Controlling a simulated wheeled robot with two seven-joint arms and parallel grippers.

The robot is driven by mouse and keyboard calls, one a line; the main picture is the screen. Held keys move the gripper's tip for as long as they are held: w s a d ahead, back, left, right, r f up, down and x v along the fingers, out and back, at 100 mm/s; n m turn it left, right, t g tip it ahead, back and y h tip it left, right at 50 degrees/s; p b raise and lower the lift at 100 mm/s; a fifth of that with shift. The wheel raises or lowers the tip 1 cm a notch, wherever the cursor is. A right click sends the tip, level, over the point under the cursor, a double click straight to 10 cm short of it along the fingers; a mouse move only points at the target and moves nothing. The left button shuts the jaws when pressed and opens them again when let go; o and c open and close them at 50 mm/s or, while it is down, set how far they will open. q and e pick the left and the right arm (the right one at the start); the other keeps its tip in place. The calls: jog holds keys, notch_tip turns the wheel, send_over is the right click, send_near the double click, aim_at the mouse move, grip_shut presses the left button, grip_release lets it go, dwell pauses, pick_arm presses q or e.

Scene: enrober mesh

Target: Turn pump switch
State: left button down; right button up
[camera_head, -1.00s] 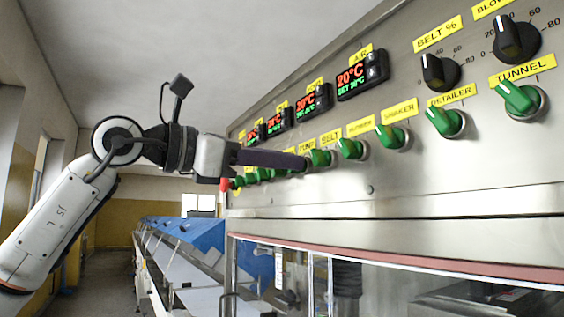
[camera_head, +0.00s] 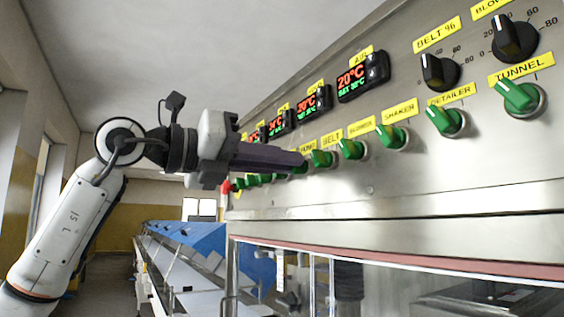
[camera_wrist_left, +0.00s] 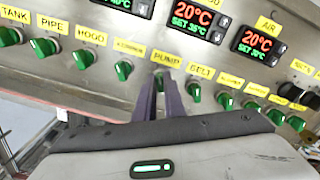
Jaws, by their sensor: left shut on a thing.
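The pump switch (camera_wrist_left: 158,80) is a green knob under the yellow PUMP label (camera_wrist_left: 166,59) on the steel panel. In the left wrist view the two dark purple fingers of my left gripper (camera_wrist_left: 161,86) stand on either side of it, shut on it and hiding most of it. In the head view my left gripper (camera_head: 302,163) reaches the panel from the left, its fingers hiding most of the pump switch. The exact angle of the knob cannot be told. My right gripper is in neither view.
The green belt knob (camera_wrist_left: 194,92) and the green alarm-row knob (camera_wrist_left: 123,70) sit close on either side. Red-and-green temperature displays (camera_head: 363,76) are above the row. A black dial (camera_head: 440,71) is at the right. Free air lies left of the panel (camera_head: 420,160).

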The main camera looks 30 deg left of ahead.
pick_arm(q)
jog(key=shift+n, duration=0.5)
jog(key=c, duration=1.8)
grip_release()
jog(key=shift+c, duration=0.2)
jog(key=shift+s+a, duration=0.1)
jog(key=b+v, duration=0.2)
jog(key=v, duration=0.8)
jog(key=shift+a, duration=0.1)
